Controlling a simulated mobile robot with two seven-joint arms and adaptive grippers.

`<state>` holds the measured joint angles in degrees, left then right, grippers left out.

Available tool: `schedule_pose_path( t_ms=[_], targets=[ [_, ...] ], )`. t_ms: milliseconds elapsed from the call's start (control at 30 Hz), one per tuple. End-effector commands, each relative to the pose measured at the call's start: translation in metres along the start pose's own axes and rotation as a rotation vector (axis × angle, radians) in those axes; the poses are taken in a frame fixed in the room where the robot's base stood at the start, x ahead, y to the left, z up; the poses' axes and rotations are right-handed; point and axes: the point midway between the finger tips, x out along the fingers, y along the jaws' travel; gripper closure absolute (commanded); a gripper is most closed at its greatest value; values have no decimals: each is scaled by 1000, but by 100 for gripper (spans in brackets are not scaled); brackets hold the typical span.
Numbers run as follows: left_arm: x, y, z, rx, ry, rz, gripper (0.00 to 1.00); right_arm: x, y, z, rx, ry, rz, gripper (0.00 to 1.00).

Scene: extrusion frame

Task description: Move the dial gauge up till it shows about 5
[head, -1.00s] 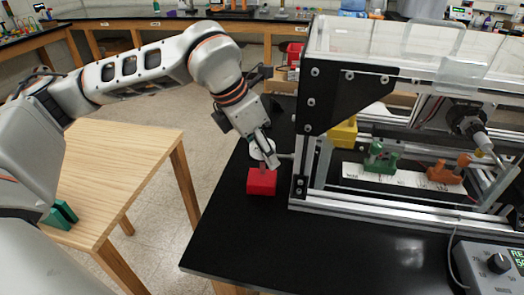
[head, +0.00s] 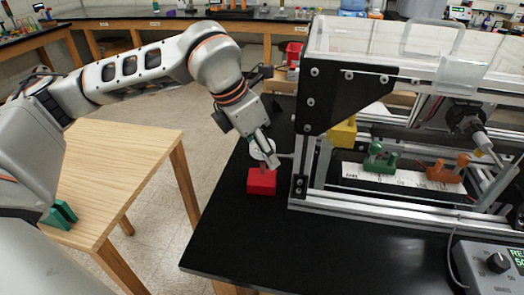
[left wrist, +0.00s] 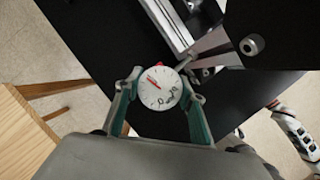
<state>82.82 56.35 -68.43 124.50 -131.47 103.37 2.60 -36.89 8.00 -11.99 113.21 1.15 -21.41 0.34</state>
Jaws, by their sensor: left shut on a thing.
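The dial gauge (head: 258,149) has a round white face and stands by the left end of the extrusion frame. A red block (head: 262,182) sits below it on the black bench. My left gripper (head: 266,155) is shut on the gauge and partly hides it. In the left wrist view the gauge face (left wrist: 160,88) is between the teal fingers, with its red needle toward the upper left of the picture. The scale numbers are too small to read surely.
The extrusion frame (head: 365,206) stands close to the right of the gauge, with green (head: 379,158) and orange (head: 447,168) pieces inside. A control box (head: 492,270) is at the lower right. A wooden table (head: 120,150) is at left. The bench front is clear.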

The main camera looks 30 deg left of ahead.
Motion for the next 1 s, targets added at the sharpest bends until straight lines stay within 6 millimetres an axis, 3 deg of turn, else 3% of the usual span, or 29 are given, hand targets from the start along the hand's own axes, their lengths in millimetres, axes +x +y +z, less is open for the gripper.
schedule_pose_path(
  t_ms=[667, 700, 767, 1000],
  targets=[
    [1, 0, 0, 1, -3, 1, 100, 0, 0, 1, 0, -1, 0, 46],
    [1, 0, 0, 1, -3, 1, 56, 0, 0, 1, 0, -1, 0, 46],
    [1, 0, 0, 1, -3, 1, 41, 0, 0, 1, 0, -1, 0, 46],
    [1, 0, 0, 0, -1, 0, 41, 0, 0, 1, 0, -1, 0, 46]
  ],
)
